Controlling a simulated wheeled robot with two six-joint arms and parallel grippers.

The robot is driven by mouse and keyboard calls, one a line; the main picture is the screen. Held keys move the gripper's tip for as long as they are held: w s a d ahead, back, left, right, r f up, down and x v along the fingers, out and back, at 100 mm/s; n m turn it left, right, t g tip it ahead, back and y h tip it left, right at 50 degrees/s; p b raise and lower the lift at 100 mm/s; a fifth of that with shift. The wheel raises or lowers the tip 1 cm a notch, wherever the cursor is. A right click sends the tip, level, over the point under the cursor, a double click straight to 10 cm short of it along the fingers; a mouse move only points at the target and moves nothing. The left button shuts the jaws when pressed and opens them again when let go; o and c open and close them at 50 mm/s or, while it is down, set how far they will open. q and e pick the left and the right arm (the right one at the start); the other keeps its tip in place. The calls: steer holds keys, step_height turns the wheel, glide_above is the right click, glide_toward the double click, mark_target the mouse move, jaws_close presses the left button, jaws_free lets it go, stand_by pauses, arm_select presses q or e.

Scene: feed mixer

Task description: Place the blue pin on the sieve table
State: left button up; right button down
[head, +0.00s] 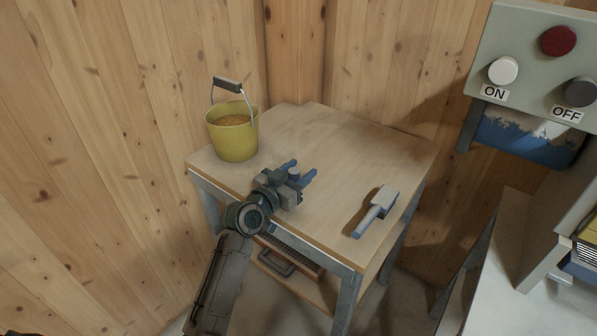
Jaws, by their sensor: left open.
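The sieve table (345,140) is a light wooden top on grey metal legs in the middle of the head view. My left gripper (300,169) is over its front left part, with its two blue fingertips apart. A small blue cylinder, which looks like the blue pin (294,174), shows between the fingers, close to the gripper body. It seems to stand upright on the tabletop, but the gripper hides its lower part. I cannot tell whether a finger touches it. My right gripper is out of view.
A yellow bucket (232,138) of grain stands at the table's back left. A grey tool with a blue handle (375,212) lies at the right. A framed tray with a handle (277,264) sits below. An ON/OFF panel (533,70) is at the upper right. The table's back right is clear.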

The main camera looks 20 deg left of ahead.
arm_select(q)
steer(key=v, duration=0.3)
steer(key=shift+s+f, duration=0.1)
steer(key=shift+s, duration=0.1)
steer(key=v, duration=0.8)
steer(key=shift+s, duration=0.3)
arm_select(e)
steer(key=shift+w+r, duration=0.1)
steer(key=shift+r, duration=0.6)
arm_select(q)
steer(key=shift+a, duration=0.1)
